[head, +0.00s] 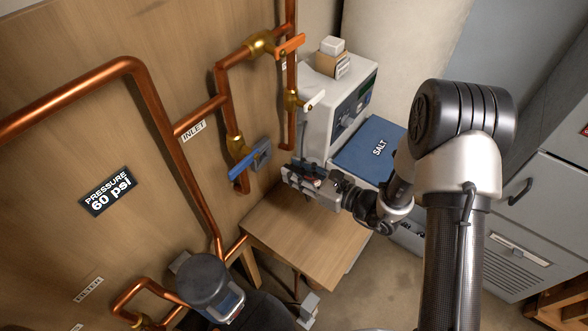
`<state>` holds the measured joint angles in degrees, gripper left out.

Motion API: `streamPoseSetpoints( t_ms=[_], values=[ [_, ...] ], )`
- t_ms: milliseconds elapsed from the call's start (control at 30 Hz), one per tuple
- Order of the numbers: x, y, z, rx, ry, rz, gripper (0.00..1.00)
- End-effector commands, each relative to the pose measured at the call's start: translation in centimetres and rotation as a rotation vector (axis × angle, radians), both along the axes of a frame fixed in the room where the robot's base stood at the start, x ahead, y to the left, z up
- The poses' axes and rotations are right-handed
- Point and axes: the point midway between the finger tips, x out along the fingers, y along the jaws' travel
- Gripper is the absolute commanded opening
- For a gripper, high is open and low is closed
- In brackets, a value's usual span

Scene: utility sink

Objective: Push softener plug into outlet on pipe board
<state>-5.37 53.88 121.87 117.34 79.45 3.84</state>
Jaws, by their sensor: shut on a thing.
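My gripper (304,180) is at the centre of the head view, above the small wooden table and in front of the softener. It is shut on a small dark piece, which I take to be the softener plug; the jaws hide most of it. My gripper is right of and below this box in the picture. A gap shows between them, but their distance in depth is hard to tell.
The wooden table (305,235) is clear. Grey cabinets (540,200) stand at right.

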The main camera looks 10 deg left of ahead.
Motion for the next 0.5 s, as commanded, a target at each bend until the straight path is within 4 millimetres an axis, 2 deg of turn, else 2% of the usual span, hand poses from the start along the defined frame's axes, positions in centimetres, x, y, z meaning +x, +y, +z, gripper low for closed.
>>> streamPoseSetpoints(
  t_ms=[233,500],
  values=[
    [0.0,0.0,-0.1,0.000,-0.002,0.000,0.03],
    [0.8,2.1,0.0,0.000,-0.003,0.003,0.03]
  ],
)
